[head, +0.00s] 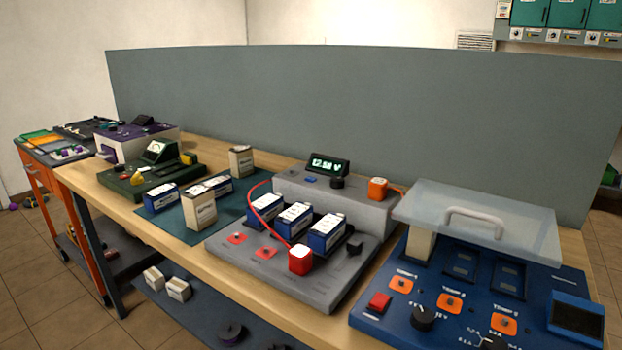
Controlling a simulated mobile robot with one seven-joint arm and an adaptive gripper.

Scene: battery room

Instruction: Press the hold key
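A grey tester (340,205) stands on the bench with a raised rear block. On that block a small display (328,165) reads about 12.5 V. A small blue key (310,179) lies left of a black knob (337,183) on the block. A red key (379,301) sits on the front left of the blue charger (395,325) at the right. No readable label shows which of these is the hold key. My gripper is not in view.
Blue batteries (294,218) stand in the tester, with a red plug (300,260) and red cable in front. A clear lid with a handle (475,218) is over the charger's rear. Batteries and a green meter (150,178) stand left. A grey panel (300,100) closes the back.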

